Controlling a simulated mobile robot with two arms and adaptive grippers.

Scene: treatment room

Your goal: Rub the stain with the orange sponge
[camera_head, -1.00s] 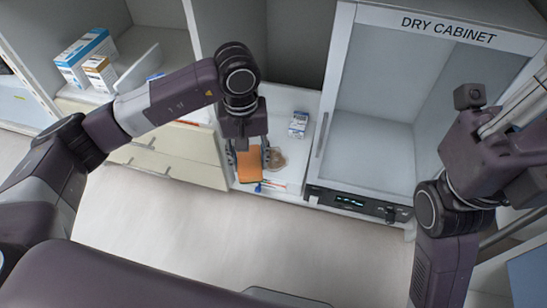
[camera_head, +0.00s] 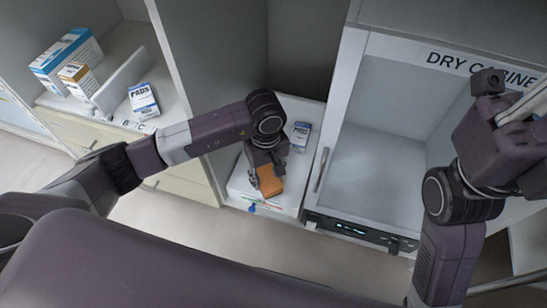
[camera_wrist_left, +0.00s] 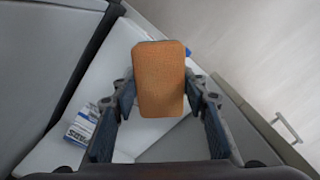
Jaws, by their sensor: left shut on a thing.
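My left gripper (camera_head: 267,179) is shut on the orange sponge (camera_head: 270,184), low over the white counter (camera_head: 288,205) left of the dry cabinet. In the left wrist view the sponge (camera_wrist_left: 160,82) sits upright between the two fingers of my left gripper (camera_wrist_left: 160,92). I cannot tell whether the sponge touches the counter. The stain does not show now; the sponge, gripper or arm hides that part of the counter. My right arm is at the right of the head view, but its fingers are not visible.
A small box (camera_head: 301,131) stands on the counter behind the gripper. A blue-tipped item (camera_head: 252,208) lies near the front edge. The dry cabinet (camera_head: 375,150) rises to the right, with its handle (camera_head: 321,170) close by. Several boxes (camera_head: 66,58) stand on the left shelf.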

